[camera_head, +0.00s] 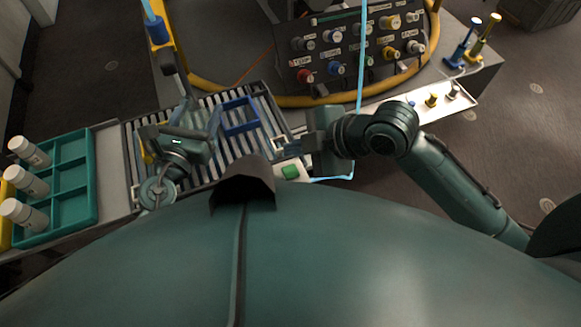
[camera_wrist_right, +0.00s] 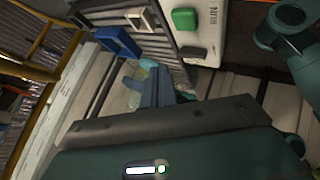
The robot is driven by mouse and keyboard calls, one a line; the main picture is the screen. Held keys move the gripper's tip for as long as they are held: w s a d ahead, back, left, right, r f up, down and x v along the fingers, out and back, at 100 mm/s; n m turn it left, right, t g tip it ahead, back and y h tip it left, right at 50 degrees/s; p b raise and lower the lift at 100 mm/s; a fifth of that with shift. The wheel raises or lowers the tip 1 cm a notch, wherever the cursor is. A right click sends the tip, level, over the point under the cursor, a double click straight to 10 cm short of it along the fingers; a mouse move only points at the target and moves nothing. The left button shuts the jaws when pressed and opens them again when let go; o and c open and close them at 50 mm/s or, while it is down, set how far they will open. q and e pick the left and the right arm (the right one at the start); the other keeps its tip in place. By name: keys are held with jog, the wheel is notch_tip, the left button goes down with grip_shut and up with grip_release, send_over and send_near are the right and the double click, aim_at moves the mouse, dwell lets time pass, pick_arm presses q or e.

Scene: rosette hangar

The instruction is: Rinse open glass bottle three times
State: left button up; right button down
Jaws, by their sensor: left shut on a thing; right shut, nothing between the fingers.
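My left gripper (camera_head: 202,118) is over the slatted drain grate (camera_head: 262,108), left of the blue square frame (camera_head: 240,117). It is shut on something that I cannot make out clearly. I cannot clearly see an open glass bottle in the head view. A pale, see-through patch (camera_wrist_right: 147,67) by the fingers in the right wrist view is too small to name. The button also shows in the right wrist view (camera_wrist_right: 184,19).
A teal compartment tray (camera_head: 74,152) is at the left, with white-capped containers (camera_head: 30,152) along its left side. A dark panel with coloured knobs (camera_head: 352,50) stands behind the grate. A yellow hose (camera_head: 285,101) curves below it. A light-blue line (camera_head: 361,75) hangs right of the grate.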

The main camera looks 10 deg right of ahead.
jog(key=shift+r, duration=0.1)
jog(key=shift+r, duration=3)
pick_arm(q)
jog(key=shift+s+d, duration=0.25)
jog(key=shift+s, duration=0.7)
jog(key=shift+s+d, duration=0.3)
jog(key=shift+s, duration=0.7)
jog(key=shift+s+d, duration=0.25)
jog(key=shift+s, duration=0.7)
jog(key=shift+s+d, duration=0.2)
jog(key=shift+s, duration=0.55)
jog(key=shift+s+d, duration=0.2)
jog(key=shift+s, duration=0.5)
jog(key=shift+r, duration=0.1)
